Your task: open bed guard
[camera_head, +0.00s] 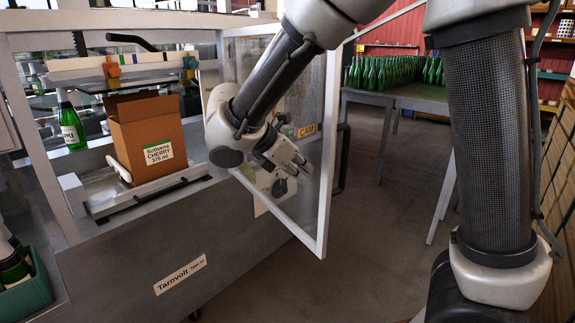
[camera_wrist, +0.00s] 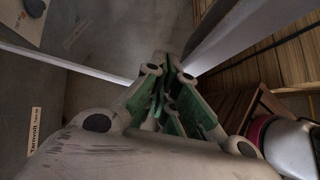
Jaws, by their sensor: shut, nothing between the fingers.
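The bed guard is a clear panel in a pale metal frame (camera_head: 322,165), swung out from the front of the machine, so the opening over the bed is uncovered. My gripper (camera_head: 300,168) is beside the panel, overlapping it in the head view. In the wrist view the gripper's fingers (camera_wrist: 170,75) are together and empty, close to a pale frame bar (camera_wrist: 235,35). I cannot tell whether they touch it. A label reading CAM (camera_head: 306,131) shows by the panel. An open brown carton (camera_head: 150,130) marked Sotivena Cherry stands on the bed (camera_head: 95,208).
A green bottle (camera_head: 71,128) stands left of the carton. A green crate (camera_head: 30,290) with bottles is at the lower left. A table (camera_head: 410,92) of green bottles stands behind the panel. Bare floor (camera_head: 385,205) lies right of the panel.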

